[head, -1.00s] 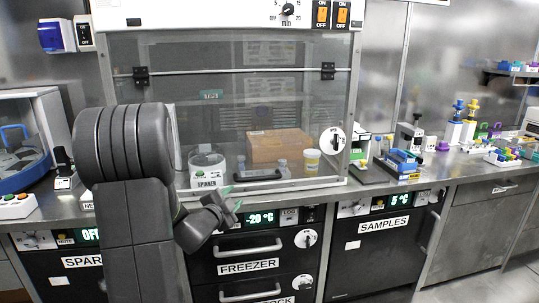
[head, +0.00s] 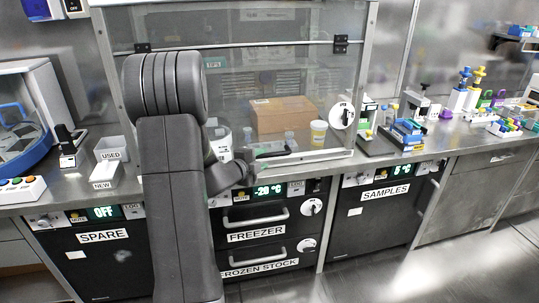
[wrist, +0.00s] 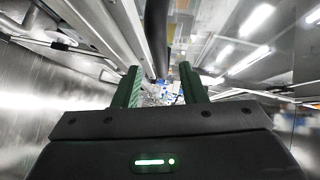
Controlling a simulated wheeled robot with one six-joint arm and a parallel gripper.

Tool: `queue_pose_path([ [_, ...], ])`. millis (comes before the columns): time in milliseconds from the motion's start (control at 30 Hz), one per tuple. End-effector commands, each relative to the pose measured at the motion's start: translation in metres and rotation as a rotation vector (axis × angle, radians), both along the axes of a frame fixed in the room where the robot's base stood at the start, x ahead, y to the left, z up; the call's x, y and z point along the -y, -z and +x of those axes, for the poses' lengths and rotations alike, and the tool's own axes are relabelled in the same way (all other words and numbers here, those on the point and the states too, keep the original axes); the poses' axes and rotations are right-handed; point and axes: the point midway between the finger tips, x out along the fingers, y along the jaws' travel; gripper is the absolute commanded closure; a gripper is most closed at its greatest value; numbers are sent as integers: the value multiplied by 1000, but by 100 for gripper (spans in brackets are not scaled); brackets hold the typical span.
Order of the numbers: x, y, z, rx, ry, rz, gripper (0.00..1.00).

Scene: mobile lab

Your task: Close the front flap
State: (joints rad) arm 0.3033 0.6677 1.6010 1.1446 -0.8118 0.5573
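The front flap (head: 235,100) is the clear framed panel of the hood, with two black hinges along its upper bar. It hangs down close to the counter; I cannot tell whether a small gap is left at its lower edge. Its dark handle (head: 272,153) is low on the panel. My gripper (wrist: 158,92) is open in the wrist view, with green-padded fingers apart and nothing between them. In the head view my wrist is just left of the handle and below it; the fingertips are hard to make out, and I cannot tell whether they touch.
Behind the panel are a cardboard box (head: 282,114) and a white tub (head: 318,131). Bins marked USED (head: 112,150) and NEW (head: 103,176) stand left of my arm. The freezer drawers (head: 255,225) are below. Sample racks (head: 408,135) stand right of the hood.

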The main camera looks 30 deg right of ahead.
Motion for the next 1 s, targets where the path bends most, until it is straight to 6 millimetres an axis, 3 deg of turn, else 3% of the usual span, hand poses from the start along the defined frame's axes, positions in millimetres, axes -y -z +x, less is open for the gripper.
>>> queue_pose_path([
  [100, 20, 5, 11, -1, 2, -1, 62],
  [300, 39, 9, 23, 0, 0, 0, 62],
  [667, 44, 11, 26, 0, -1, -1, 62],
  [700, 44, 11, 26, 0, -1, -1, 64],
  [900, 44, 11, 26, 0, -1, -1, 100],
  [1000, 44, 11, 26, 0, -1, -1, 100],
])
